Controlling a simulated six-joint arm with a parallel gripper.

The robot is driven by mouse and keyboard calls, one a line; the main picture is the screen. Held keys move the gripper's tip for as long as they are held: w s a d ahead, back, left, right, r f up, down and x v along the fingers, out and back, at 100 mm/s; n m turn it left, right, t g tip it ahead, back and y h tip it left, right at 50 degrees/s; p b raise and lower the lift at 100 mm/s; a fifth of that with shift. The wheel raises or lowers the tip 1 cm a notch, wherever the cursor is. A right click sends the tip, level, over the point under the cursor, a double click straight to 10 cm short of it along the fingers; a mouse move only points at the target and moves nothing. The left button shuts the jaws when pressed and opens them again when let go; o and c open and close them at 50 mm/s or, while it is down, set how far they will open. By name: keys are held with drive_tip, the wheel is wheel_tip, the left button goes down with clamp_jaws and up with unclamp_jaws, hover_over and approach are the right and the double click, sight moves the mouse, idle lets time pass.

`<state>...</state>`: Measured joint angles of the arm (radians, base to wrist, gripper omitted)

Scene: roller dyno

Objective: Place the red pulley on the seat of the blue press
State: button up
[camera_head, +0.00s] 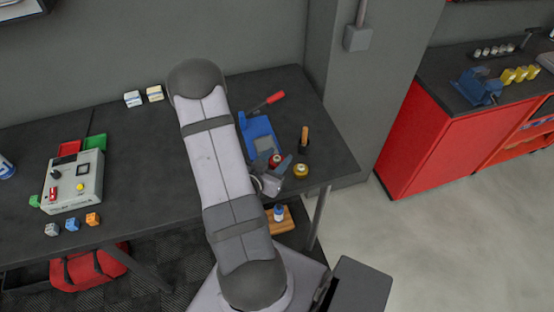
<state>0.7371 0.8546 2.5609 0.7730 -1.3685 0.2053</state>
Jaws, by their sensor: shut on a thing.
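The blue press (257,130) stands on the right part of the dark table, with a red-tipped lever (274,98) at its back right. Its grey seat (264,144) faces up. My gripper (276,165) is at the press's near end, shut on the red pulley (276,159). The pulley is at the near edge of the seat in the picture. I cannot tell whether it touches the press or hangs above it. My arm and gripper hide part of the press's near left side.
A yellow pulley (302,172) lies right of my gripper, near the table edge. A dark tool with an orange handle (304,138) stands right of the press. A control box (75,181) and small cubes (72,224) are at the left. The table between box and arm is clear.

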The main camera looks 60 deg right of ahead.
drive_tip(key=shift+r+p, duration=0.55)
drive_tip(key=shift+r, duration=0.4)
